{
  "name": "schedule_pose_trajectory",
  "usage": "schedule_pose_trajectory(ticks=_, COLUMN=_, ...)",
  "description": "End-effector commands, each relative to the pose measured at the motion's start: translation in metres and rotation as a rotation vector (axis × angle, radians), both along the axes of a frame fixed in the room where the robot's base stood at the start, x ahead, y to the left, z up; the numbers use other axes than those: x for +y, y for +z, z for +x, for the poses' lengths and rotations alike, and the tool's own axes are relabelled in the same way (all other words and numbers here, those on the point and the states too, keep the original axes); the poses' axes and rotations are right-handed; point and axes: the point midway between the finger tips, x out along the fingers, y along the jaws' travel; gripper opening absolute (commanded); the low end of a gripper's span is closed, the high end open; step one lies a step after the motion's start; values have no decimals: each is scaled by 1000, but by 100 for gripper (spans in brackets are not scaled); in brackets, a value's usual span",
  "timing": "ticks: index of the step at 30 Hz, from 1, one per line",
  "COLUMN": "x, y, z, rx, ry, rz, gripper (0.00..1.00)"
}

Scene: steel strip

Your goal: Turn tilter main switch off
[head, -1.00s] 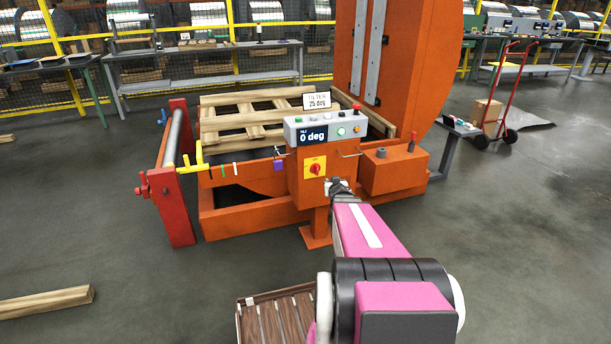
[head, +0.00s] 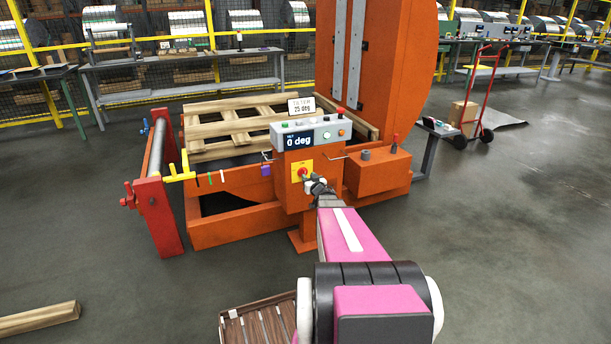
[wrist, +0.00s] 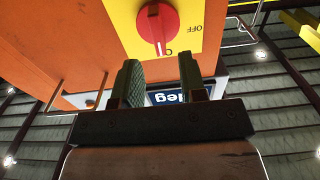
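The tilter main switch is a red rotary knob (head: 302,173) on a yellow plate (head: 296,166), on the front of the orange control post (head: 291,196). In the wrist view the knob (wrist: 158,25) is at the top, beyond my fingertips. Its white mark points down in the picture, towards lettering that is partly cut off by my finger. "OFF" reads upside down at the plate's right. My gripper (wrist: 160,78) is open and empty, its two fingers apart, with the knob clear of them. In the head view my gripper (head: 313,183) is just right of the knob, partly hiding the plate's edge.
A control box (head: 311,132) with a "0 deg" display and buttons tops the post. An orange box with a lever (head: 379,170) stands to the right. A wooden pallet (head: 238,127) lies on the tilter behind. Open floor (head: 490,230) lies to the right.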

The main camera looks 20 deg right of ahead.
Motion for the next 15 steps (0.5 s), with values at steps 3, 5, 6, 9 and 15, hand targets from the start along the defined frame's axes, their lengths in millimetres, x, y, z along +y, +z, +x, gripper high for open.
schedule_pose_trajectory(ticks=3, x=0, y=-2, z=24, rx=1, ry=0, rz=0, gripper=38)
schedule_pose_trajectory(ticks=5, x=1, y=-2, z=31, rx=1, ry=0, rz=0, gripper=38)
schedule_pose_trajectory(ticks=6, x=1, y=-1, z=35, rx=1, ry=0, rz=0, gripper=38)
schedule_pose_trajectory(ticks=9, x=1, y=-1, z=40, rx=1, ry=0, rz=0, gripper=38)
schedule_pose_trajectory(ticks=15, x=2, y=0, z=40, rx=1, ry=0, rz=0, gripper=38)
